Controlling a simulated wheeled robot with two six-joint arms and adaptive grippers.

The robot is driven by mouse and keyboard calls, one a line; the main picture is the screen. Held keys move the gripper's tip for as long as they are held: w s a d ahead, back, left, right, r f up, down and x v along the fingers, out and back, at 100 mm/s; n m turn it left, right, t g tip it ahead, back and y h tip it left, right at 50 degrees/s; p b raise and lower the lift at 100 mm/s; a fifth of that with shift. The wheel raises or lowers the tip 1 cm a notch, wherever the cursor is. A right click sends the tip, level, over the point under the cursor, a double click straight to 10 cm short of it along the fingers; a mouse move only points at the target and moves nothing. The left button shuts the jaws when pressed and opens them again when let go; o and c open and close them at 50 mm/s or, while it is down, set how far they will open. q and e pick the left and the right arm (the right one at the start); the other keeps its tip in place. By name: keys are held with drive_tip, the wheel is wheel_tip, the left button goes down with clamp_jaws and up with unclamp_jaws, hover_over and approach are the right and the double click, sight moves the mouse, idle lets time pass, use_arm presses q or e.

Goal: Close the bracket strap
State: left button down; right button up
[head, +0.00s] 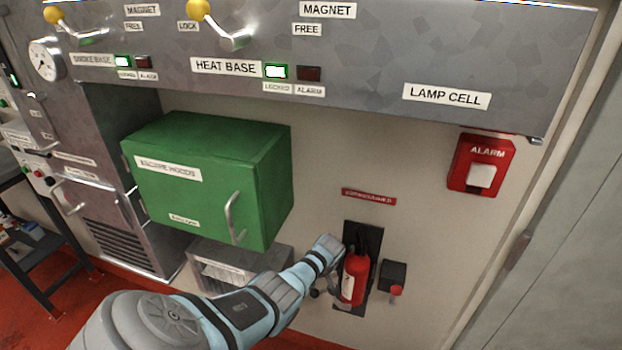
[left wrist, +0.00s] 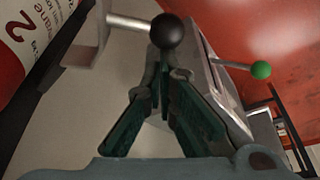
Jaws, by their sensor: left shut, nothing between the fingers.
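The red fire extinguisher (head: 356,278) hangs upright on a black backplate (head: 374,240) on the wall. It also shows at the upper left of the left wrist view (left wrist: 30,35), with its white label. Beside it there, a metal bracket piece (left wrist: 90,38) carries a rod (left wrist: 130,22) ending in a black ball knob (left wrist: 168,32); I take this as the bracket strap and its handle. My left gripper (left wrist: 165,75) is shut and empty, its fingertips just by the black knob; contact cannot be told. In the head view my left forearm hides much of it. My right gripper is not in view.
A green cabinet (head: 210,180) juts out left of the extinguisher, above a grey box (head: 270,262). The left wrist view shows a green ball knob (left wrist: 261,70) to the right. A small black box with a red knob (head: 396,291) is right of the extinguisher. A red alarm (head: 481,163) is higher up.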

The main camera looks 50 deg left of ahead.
sight(324, 291)
use_arm(q)
drive_tip(key=d+n+g, duration=0.1)
drive_tip(key=d+n, duration=0.1)
drive_tip(key=shift+d+f+n+b, duration=0.15)
drive_tip(key=shift+d+n+b, duration=0.1)
drive_tip(key=shift+n+b, duration=0.15)
drive_tip(key=shift+d+f+n+g+b, duration=0.1)
drive_tip(key=shift+d+n+g+b, duration=0.2)
drive_tip(key=shift+d+n+b, duration=0.45)
drive_tip(key=shift+w+d+n+g+b, duration=0.15)
drive_tip(key=shift+d+n+g+b, duration=0.15)
drive_tip(key=shift+d+n+b, duration=0.55)
drive_tip(key=d+n+b, duration=0.1)
drive_tip(key=w+d+n+b, duration=0.1)
drive_tip(key=n, duration=0.1)
drive_tip(key=shift+w+g+h, duration=0.2)
drive_tip(key=shift+g+h, duration=0.1)
drive_tip(key=shift+g, duration=0.1)
drive_tip(key=shift+d+r, duration=0.1)
drive_tip(key=shift+r, duration=0.1)
